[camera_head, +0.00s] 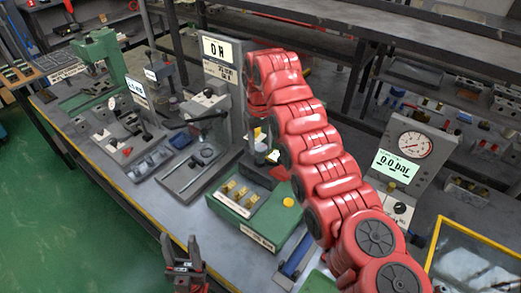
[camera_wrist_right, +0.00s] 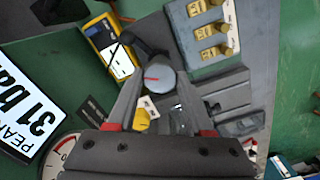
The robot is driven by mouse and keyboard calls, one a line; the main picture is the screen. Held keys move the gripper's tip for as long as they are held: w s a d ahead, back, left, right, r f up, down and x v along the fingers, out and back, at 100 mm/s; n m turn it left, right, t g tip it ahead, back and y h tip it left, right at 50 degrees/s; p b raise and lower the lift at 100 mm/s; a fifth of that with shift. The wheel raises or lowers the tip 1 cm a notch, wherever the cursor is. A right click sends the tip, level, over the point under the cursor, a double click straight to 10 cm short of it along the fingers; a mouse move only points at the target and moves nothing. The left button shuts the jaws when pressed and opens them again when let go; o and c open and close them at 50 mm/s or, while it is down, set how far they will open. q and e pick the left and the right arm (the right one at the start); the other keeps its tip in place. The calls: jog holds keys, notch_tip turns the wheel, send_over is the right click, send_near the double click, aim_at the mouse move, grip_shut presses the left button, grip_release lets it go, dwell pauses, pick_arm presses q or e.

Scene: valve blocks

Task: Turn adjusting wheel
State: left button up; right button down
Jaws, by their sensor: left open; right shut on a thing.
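The adjusting wheel looks to be the round grey knob with a red mark (camera_wrist_right: 160,79) in the right wrist view. My right gripper (camera_wrist_right: 157,92) has its two fingers on either side of this knob and is shut on it. In the head view my red right arm reaches to the middle bench station and hides most of the wheel and fingers. My left gripper (camera_head: 181,247) is open and empty, low in the head view.
A green block (camera_head: 228,218) with brass pieces and a yellow button (camera_head: 288,202) stands in front of the station. A gauge panel reading "0.0 bar" (camera_head: 399,165) stands right of my arm. A yellow-framed case (camera_head: 435,240) is at the lower right. Benches with tools fill the left.

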jog(key=shift+n, duration=1.9)
jog(key=n, duration=0.5)
jog(key=shift+p, duration=0.4)
jog(key=shift+n, duration=0.3)
jog(key=shift+c, duration=1.5)
grip_release()
